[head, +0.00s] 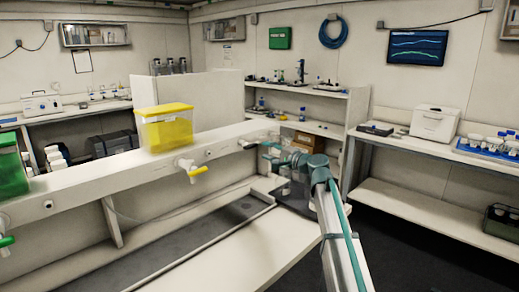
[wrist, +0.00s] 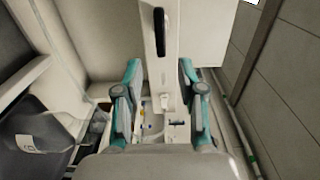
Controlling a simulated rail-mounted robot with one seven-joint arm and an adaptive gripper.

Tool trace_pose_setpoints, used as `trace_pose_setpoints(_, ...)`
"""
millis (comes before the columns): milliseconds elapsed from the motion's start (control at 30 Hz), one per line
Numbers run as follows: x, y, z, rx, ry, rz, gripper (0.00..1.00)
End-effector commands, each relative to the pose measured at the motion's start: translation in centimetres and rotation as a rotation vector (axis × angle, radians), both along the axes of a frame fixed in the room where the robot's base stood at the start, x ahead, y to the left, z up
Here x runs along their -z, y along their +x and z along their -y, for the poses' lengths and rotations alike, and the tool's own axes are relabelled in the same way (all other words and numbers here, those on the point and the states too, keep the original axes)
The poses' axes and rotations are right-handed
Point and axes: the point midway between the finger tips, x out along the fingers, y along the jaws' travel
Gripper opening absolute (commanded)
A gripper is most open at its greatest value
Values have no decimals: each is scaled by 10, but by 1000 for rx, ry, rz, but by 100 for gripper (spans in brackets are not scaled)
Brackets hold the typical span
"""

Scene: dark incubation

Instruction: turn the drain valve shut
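A white drain valve with a yellow handle (head: 195,171) sticks out of the front of the white ledge, below a yellow tank (head: 166,127). A valve with a green handle (head: 6,241) shows at the left edge, below a green tank (head: 12,170). My gripper (head: 264,147) is at the right end of the ledge, well right of the yellow-handled valve. In the wrist view my gripper (wrist: 159,68) has its two fingers wide apart, with a white upright part carrying a dark elongated piece (wrist: 160,32) between and beyond them. I cannot tell whether they touch it.
The white ledge (head: 90,178) runs across the left half, above a grey trough (head: 205,245). A bench on the right holds a white device (head: 435,123) and a blue rack (head: 485,147). Shelves (head: 300,88) stand behind my gripper. Dark floor is clear at lower right.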

Motion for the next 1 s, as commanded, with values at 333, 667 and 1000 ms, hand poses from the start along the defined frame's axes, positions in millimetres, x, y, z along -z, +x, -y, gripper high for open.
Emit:
trace_pose_setpoints(333,1,-25,28,-2,-1,-1,40)
trace_pose_setpoints(667,1,-25,29,-2,-1,-1,40)
trace_pose_setpoints(1000,36,13,124,207,-44,-10,40)
